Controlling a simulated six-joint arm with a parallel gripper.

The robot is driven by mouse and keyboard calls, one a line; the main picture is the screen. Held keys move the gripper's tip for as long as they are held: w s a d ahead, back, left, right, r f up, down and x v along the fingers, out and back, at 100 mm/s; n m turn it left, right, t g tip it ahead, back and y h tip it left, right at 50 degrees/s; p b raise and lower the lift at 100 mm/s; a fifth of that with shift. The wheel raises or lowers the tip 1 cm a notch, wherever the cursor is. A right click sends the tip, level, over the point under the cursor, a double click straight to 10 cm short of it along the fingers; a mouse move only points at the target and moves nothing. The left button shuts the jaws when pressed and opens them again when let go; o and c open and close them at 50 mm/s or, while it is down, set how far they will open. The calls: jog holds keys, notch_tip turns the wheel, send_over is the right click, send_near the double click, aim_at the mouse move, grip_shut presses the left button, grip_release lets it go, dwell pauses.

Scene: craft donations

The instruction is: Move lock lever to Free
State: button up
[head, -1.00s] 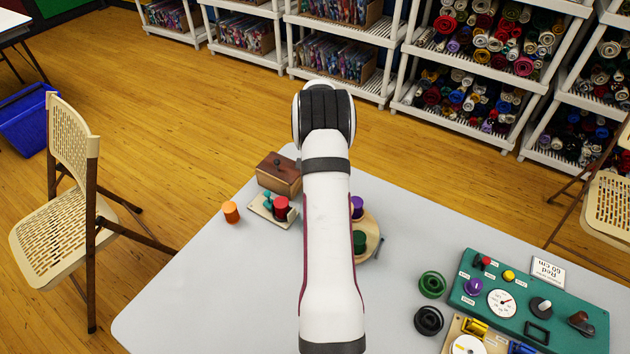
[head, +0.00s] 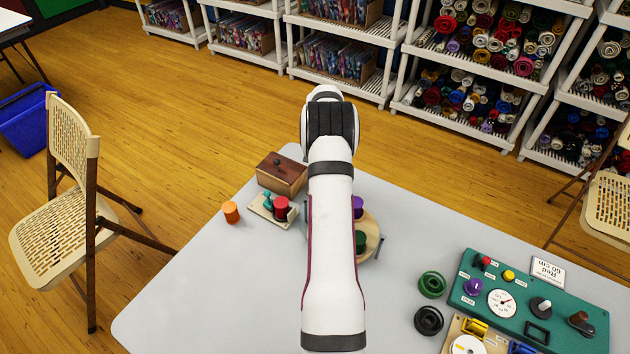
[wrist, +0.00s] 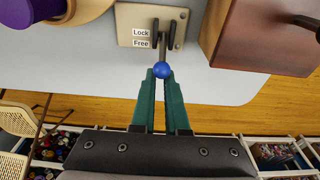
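In the wrist view a beige plate (wrist: 133,14) carries the lock lever, with a dark slotted mount, a grey shaft and a blue ball knob (wrist: 162,71). "Lock" (wrist: 141,31) is printed above "Free" (wrist: 141,43), left of the lever. The lever leans down the picture, with its knob below the Free label. My gripper (wrist: 161,74) has two green fingers with a narrow gap between them. The fingertips flank the blue knob closely; I cannot tell whether they grip it. In the head view my arm hides the lever and the gripper.
A brown wooden box (wrist: 265,35) stands right of the plate; it shows in the head view (head: 282,173). A round wooden base (head: 371,240) with purple and green pieces sits close by. A teal control panel (head: 520,318) lies at the right. The table's (head: 210,305) left front is clear.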

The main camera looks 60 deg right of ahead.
jog(key=shift+o, duration=0.4)
jog(key=shift+r, duration=0.1)
notch_tip(320, 180, up, 7)
jog(key=shift+r, duration=0.15)
